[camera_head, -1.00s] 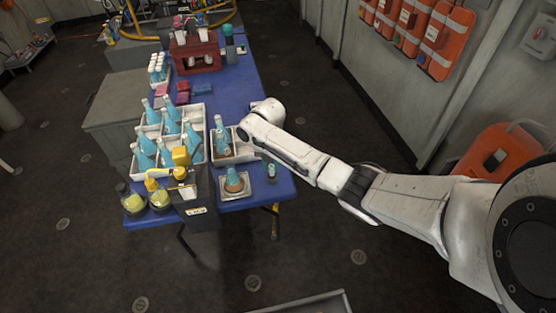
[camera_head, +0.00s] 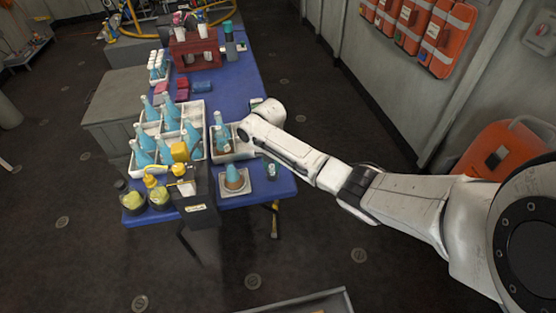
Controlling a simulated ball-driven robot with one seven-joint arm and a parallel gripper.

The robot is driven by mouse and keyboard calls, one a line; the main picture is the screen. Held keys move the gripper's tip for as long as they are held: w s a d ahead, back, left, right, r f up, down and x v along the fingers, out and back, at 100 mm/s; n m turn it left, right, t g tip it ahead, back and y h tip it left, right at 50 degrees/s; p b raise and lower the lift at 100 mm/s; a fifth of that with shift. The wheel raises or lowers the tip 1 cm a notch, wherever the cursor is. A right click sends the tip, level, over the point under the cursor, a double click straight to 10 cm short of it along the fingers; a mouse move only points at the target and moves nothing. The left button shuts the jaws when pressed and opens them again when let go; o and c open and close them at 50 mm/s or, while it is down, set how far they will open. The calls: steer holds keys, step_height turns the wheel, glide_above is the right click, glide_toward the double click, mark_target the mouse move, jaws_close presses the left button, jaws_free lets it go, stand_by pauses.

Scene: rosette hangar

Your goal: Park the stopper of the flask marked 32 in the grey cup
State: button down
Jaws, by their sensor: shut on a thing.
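Several blue flasks with pale necks stand in a white divided crate (camera_head: 197,112) on the blue table. One blue flask (camera_head: 221,137) stands in a white tray (camera_head: 219,158) left of my wrist. Another (camera_head: 234,175) sits on a pale square stand (camera_head: 246,190) near the table's front edge. The number 32 cannot be read on any flask.
Yellow-topped bottles (camera_head: 157,194) and a dark labelled box (camera_head: 199,203) stand at the front left corner. A red rack (camera_head: 196,50) with white tubes is at the back.

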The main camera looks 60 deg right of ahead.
steer(key=shift+f, duration=0.2)
steer(key=shift+f, duration=0.25)
stand_by(0.4)
steer(key=shift+c, duration=1.5)
jaws_free()
steer(key=shift+r, duration=0.1)
steer(key=shift+r+p, duration=2.75)
steer(key=shift+r, duration=0.15)
